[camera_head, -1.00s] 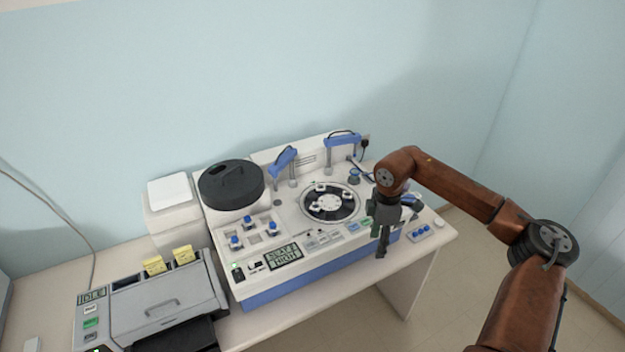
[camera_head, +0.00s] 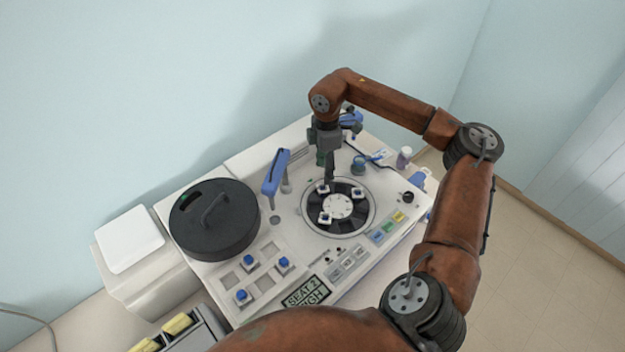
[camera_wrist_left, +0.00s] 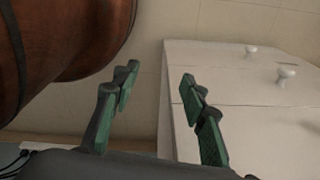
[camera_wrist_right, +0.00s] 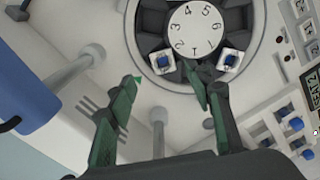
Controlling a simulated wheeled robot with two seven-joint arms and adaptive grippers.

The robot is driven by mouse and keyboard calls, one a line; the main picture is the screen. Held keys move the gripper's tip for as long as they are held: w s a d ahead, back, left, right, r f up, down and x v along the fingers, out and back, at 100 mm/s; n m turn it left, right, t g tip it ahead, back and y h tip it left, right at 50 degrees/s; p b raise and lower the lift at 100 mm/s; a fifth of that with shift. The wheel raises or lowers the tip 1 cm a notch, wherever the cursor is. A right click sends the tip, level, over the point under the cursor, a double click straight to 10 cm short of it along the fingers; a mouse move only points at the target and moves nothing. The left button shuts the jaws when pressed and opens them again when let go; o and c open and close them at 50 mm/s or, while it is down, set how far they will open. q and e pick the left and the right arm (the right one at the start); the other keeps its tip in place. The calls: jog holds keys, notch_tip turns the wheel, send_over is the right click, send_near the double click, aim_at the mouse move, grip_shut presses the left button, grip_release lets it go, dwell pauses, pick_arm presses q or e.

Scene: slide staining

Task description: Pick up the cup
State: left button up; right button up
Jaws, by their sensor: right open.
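Several small white square cups with blue centres sit around the round numbered rotor (camera_head: 339,206) of the white machine. In the head view cups show at the rotor's back left (camera_head: 322,187), right (camera_head: 358,193) and front (camera_head: 325,218). My right gripper (camera_head: 329,178) points down over the rotor's back left edge, close to the back left cup. In the right wrist view my right gripper (camera_wrist_right: 163,78) is open and empty, with one cup (camera_wrist_right: 163,62) ahead between the fingertips and another (camera_wrist_right: 230,60) right of them. My left gripper (camera_wrist_left: 155,80) is open and empty, facing a white cabinet.
A blue handle (camera_head: 275,172) on posts stands left of the rotor. A black round lid (camera_head: 214,218) lies further left. Blue-topped pieces (camera_head: 249,262) sit in square slots at the front, beside a display (camera_head: 306,291). Wall behind.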

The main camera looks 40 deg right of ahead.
aim_at(323, 184)
jog(key=f, duration=0.2)
jog(key=f+p, duration=0.1)
jog(key=f, duration=0.1)
jog(key=f+p, duration=0.1)
jog(key=f, duration=0.1)
jog(key=shift+a+f, duration=0.35)
jog(key=shift+f, duration=0.05)
jog(key=shift+s+d+f, duration=0.1)
jog(key=shift+s+f, duration=0.05)
jog(key=shift+f, duration=0.25)
pick_arm(q)
notch_tip(323, 184, up, 2)
jog(key=shift+r, duration=0.15)
pick_arm(e)
jog(key=shift+c, duration=0.2)
jog(key=c, duration=1)
